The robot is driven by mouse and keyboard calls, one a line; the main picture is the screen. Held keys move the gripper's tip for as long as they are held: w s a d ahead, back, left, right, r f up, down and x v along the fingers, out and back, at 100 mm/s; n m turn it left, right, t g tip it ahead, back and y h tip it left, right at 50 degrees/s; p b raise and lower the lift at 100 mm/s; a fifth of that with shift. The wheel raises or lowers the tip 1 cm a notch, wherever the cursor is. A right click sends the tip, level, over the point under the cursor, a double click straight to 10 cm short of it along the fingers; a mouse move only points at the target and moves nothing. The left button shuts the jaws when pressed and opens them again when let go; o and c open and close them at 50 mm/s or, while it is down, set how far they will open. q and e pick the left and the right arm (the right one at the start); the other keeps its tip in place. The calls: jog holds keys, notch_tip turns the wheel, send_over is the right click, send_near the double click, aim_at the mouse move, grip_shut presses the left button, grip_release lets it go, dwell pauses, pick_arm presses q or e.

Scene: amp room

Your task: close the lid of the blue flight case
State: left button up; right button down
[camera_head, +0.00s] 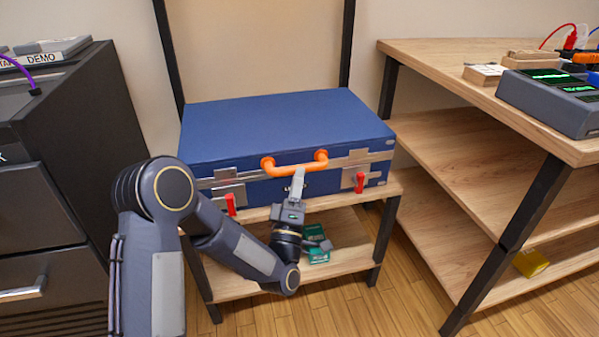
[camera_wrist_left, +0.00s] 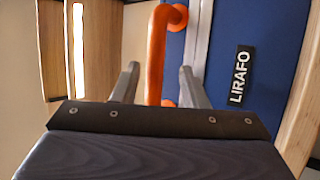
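The blue flight case (camera_head: 285,128) sits on a wooden shelf stand, its broad blue lid (camera_head: 280,118) lying down flat over it. I cannot tell whether a thin gap remains at the front seam. An orange handle (camera_head: 294,165) and metal latch plates are on the front. My left gripper (camera_head: 298,175) is at the front, at the handle. In the left wrist view the orange handle (camera_wrist_left: 156,55) runs between the two open fingers, with space visible on both sides. My right gripper is not in view.
Red latch tabs (camera_head: 360,182) hang on the case front. A black cabinet (camera_head: 60,150) stands close on the left. A wooden table (camera_head: 450,65) with a grey device (camera_head: 550,100) is on the right. A green box (camera_head: 318,254) lies on the lower shelf (camera_head: 345,262).

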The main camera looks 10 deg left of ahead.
pick_arm(q)
jog(key=v, duration=0.5)
jog(key=shift+f, duration=0.1)
notch_tip(320, 180, up, 4)
jog(key=w+a+m+g+h, duration=0.2)
jog(key=m+g+h, duration=0.15)
jog(key=m, duration=0.25)
jog(key=s+a+m+g, duration=0.4)
jog(key=s+g, duration=0.3)
jog(key=s+a+f+m+g, duration=0.1)
jog(key=s+f+m+g, duration=0.2)
jog(key=s, duration=0.9)
jog(key=s+a+f+m+g, duration=0.15)
jog(key=s+g, duration=0.35)
jog(key=s, duration=0.7)
notch_tip(320, 180, up, 41)
jog(key=n+p, duration=0.1)
jog(key=p, duration=4.1)
jog(key=shift+w, duration=0.25)
